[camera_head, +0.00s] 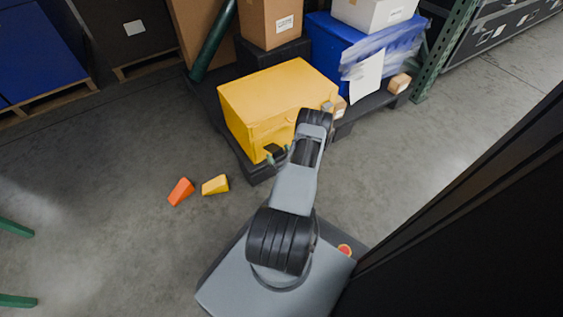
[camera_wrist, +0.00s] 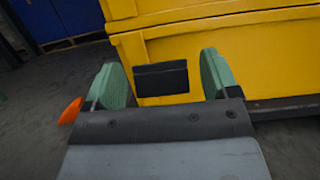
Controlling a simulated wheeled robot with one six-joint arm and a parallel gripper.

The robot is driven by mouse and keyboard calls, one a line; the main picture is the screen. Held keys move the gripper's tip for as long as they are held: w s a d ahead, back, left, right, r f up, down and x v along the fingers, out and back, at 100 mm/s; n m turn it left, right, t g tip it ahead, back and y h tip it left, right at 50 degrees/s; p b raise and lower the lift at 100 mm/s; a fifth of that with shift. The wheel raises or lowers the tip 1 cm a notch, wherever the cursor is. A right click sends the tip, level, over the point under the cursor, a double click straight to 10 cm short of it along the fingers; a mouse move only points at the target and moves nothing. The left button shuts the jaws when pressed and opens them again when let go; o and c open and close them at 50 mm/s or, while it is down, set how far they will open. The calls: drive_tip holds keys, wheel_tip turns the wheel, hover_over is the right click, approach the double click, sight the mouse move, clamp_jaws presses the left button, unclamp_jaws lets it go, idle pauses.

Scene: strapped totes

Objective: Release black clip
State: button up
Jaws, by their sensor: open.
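The black clip (camera_wrist: 161,78) is a dark rectangular piece on the front of the yellow tote (camera_wrist: 215,60), near its corner. My gripper (camera_wrist: 160,80) is open, with one green finger on each side of the clip in the wrist view. Whether the fingers touch the clip cannot be told.
An orange wedge (camera_head: 181,192) and a yellow wedge (camera_head: 215,185) lie on the floor left of my arm. Behind the tote stand a cardboard box (camera_head: 270,20) and a blue tote (camera_head: 335,45) with wrap. A green rack post (camera_head: 437,55) is at right. The floor at left is mostly clear.

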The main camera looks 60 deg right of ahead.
drive_tip(key=s+a+r, duration=0.9)
drive_tip(key=a+r, duration=0.1)
drive_tip(key=r, duration=0.1)
drive_tip(key=shift+s+a+r+p, duration=0.15)
drive_tip(key=shift+s+p, duration=0.1)
drive_tip(key=shift+p, duration=0.1)
idle(0.5)
